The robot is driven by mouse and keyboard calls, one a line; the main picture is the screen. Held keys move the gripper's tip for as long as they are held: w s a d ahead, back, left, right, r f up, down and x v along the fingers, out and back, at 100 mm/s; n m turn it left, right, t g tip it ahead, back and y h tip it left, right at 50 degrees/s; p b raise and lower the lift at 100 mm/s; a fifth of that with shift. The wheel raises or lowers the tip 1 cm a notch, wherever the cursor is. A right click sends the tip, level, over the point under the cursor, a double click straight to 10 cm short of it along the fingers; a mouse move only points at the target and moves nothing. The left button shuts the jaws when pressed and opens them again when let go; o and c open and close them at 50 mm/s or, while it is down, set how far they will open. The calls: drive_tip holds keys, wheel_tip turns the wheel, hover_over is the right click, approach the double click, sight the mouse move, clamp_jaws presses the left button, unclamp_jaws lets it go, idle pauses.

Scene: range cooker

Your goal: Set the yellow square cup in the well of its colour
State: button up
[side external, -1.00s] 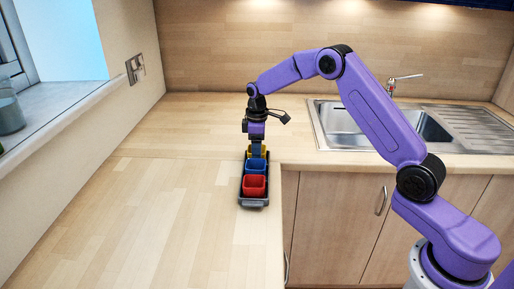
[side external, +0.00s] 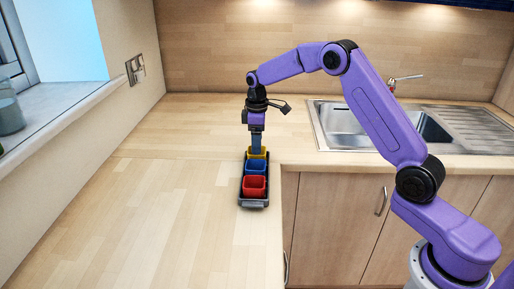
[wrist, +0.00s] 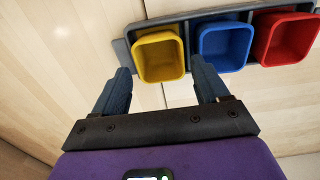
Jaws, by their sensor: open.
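The yellow square cup (wrist: 159,57) sits upright in the end well of the dark grey tray (wrist: 122,50). In the side external view the yellow cup (side external: 263,152) is at the far end of the tray (side external: 266,203), partly hidden behind my gripper. My gripper (side external: 257,151) points down just above that end. In the wrist view my gripper (wrist: 163,80) is open, its two fingers apart on either side of the yellow cup's near edge, with nothing held.
A blue cup (side external: 255,168) and a red cup (side external: 254,186) sit in the other wells of the tray. The tray lies near the worktop's edge. The wooden worktop (side external: 150,200) to the left is clear. A sink (side external: 350,125) is at the right.

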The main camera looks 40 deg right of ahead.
wheel_tip(320, 180, up, 9)
idle(0.3)
drive_tip(key=s+a+r+n, duration=0.1)
drive_tip(key=s+a, duration=0.5)
drive_tip(key=s, duration=0.3)
drive_tip(key=s+a+r+n, duration=0.1)
drive_tip(key=s+a, duration=0.5)
drive_tip(key=s, duration=0.3)
drive_tip(key=s+d+f, duration=0.2)
drive_tip(key=s, duration=1.1)
drive_tip(key=s+d+f+n, duration=0.1)
drive_tip(key=s+d+f, duration=0.1)
drive_tip(key=s, duration=1)
drive_tip(key=shift+s+d+f+n+y, duration=0.3)
drive_tip(key=shift+s, duration=0.05)
